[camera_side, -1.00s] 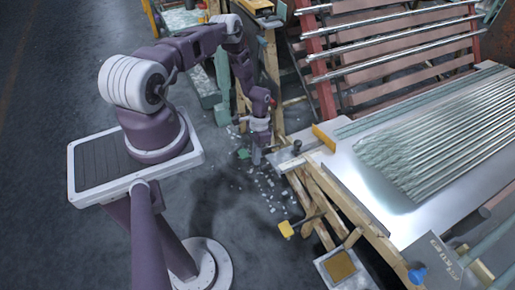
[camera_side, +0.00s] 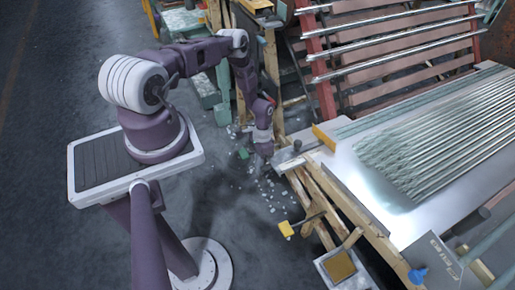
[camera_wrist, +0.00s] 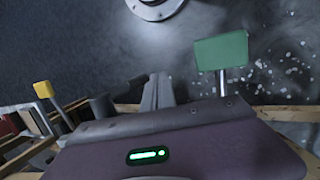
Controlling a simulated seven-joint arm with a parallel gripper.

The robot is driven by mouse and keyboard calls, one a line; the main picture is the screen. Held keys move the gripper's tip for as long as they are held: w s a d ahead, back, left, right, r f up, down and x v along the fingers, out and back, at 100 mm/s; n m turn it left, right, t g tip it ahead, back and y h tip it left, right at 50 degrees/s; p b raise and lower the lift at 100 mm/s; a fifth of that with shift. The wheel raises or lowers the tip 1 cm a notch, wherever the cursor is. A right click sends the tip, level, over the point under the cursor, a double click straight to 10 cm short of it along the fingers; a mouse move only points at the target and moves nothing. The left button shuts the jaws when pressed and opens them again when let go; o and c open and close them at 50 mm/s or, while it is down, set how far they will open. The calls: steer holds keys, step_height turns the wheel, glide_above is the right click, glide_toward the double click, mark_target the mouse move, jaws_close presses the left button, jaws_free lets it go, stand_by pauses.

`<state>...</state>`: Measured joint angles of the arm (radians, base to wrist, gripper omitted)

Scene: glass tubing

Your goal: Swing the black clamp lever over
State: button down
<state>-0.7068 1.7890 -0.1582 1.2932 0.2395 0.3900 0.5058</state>
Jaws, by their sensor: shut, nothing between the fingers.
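My gripper (camera_side: 265,153) is at the left corner of the glass table, low beside its edge. In the wrist view its grey fingers (camera_wrist: 158,92) are together and empty. A black knob (camera_side: 297,146), which looks like part of the clamp lever, stands at that corner just right of my gripper. In the wrist view a dark rounded piece (camera_wrist: 103,108), probably the same lever, lies just left of the fingers. I cannot tell whether they touch. The lever's lower part is unclear in the side view.
A green block on a metal stem (camera_wrist: 222,52) stands right of the fingers in the wrist view. A yellow block (camera_side: 287,229) sticks out from the wooden frame. Glass tubes (camera_side: 440,140) cover the table (camera_side: 365,195). Shards litter the floor.

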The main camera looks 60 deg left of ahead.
stand_by(0.5)
steer(key=v, duration=0.7)
steer(key=shift+r, duration=0.1)
steer(key=w+r+t+y, duration=0.1)
steer(key=w+r, duration=0.3)
steer(key=r, duration=0.6)
steer(key=w+r+y, duration=0.1)
steer(key=w+r, duration=0.3)
steer(key=r, duration=0.7)
steer(key=d+r+t+y, duration=0.15)
steer(key=d+r, duration=0.25)
steer(key=r, duration=1)
steer(key=s+d+r+t, duration=0.1)
steer(key=s+d+r, duration=0.35)
steer(key=r, duration=0.25)
steer(key=s+d+r+t, duration=0.2)
steer(key=s+d+r, duration=0.2)
steer(key=s+r, duration=0.3)
steer(key=s+d+r+t, duration=0.1)
steer(key=s+d, duration=0.1)
steer(key=s, duration=0.3)
steer(key=s+d+r+t, duration=0.1)
steer(key=s+d+r, duration=0.1)
steer(key=s, duration=0.4)
steer(key=shift+d+r, duration=0.3)
